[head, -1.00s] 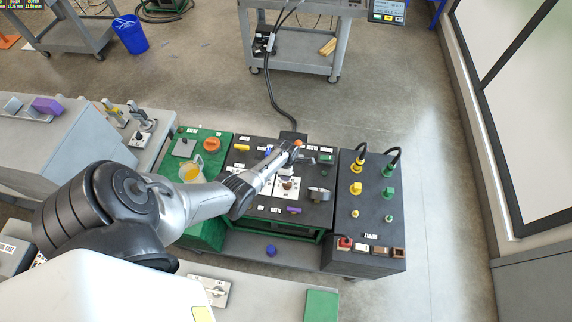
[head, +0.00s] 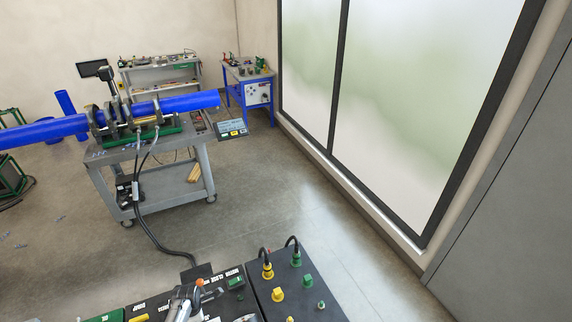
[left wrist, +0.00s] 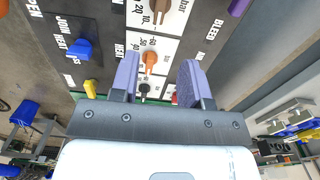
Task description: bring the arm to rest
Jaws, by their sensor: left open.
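My left gripper (left wrist: 158,78) is open, with two purple fingers pointing at the dark control panel (left wrist: 105,20) in the left wrist view. An orange knob (left wrist: 150,58) on a white dial shows between the fingers, and I see nothing held. A brown knob (left wrist: 158,8) marked "bar" lies beyond it, and a blue lever (left wrist: 78,48) is to the left. In the head view the left gripper (head: 186,298) shows at the bottom edge, over the panel (head: 225,281); most of my arm is out of frame. My right gripper is in neither view.
A black box (head: 290,290) with yellow and green connectors stands right of the panel. A black cable (head: 150,235) runs back to a grey cart (head: 165,185) carrying blue pipe (head: 190,103) in clamps. Floor is free right of the cart; windows line the right wall.

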